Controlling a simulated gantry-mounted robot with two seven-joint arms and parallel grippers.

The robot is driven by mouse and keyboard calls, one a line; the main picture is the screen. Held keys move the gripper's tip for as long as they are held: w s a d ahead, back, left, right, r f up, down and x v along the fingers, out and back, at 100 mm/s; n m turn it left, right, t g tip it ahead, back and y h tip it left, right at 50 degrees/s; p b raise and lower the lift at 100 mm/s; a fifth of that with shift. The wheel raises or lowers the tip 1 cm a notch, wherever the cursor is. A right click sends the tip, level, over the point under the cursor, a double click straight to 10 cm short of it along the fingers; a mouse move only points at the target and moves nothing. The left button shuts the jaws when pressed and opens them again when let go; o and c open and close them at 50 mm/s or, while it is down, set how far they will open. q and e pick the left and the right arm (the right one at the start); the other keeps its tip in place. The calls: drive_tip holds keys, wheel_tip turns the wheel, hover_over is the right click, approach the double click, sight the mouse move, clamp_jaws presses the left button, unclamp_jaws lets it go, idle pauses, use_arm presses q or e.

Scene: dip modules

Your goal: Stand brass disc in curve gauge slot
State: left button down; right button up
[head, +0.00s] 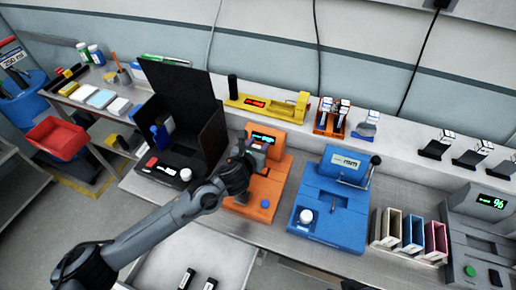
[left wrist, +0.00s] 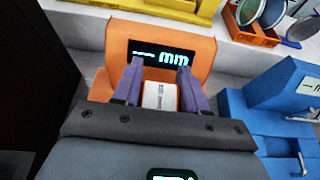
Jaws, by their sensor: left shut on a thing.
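In the left wrist view the two purple fingers of my left gripper (left wrist: 159,76) are shut on a small white-labelled piece (left wrist: 160,97), in front of the orange gauge's "mm" display (left wrist: 160,56). No brass colour shows on the piece, so I cannot tell whether it is the brass disc. The gauge's slot is hidden behind the gripper, and I cannot tell whether the piece touches the gauge. My right gripper is not in view.
A blue gauge (head: 328,205) with a lever stands right of the orange one. A black open case (head: 190,110) stands close on the left. Behind are a yellow gauge (head: 265,105) and an orange rack (head: 331,122) with discs. Coloured slots (head: 415,235) stand further right.

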use_arm(q)
drive_tip(key=shift+f, duration=0.75)
drive_tip(key=shift+f, duration=0.15)
drive_tip(key=c, duration=0.6)
unclamp_jaws()
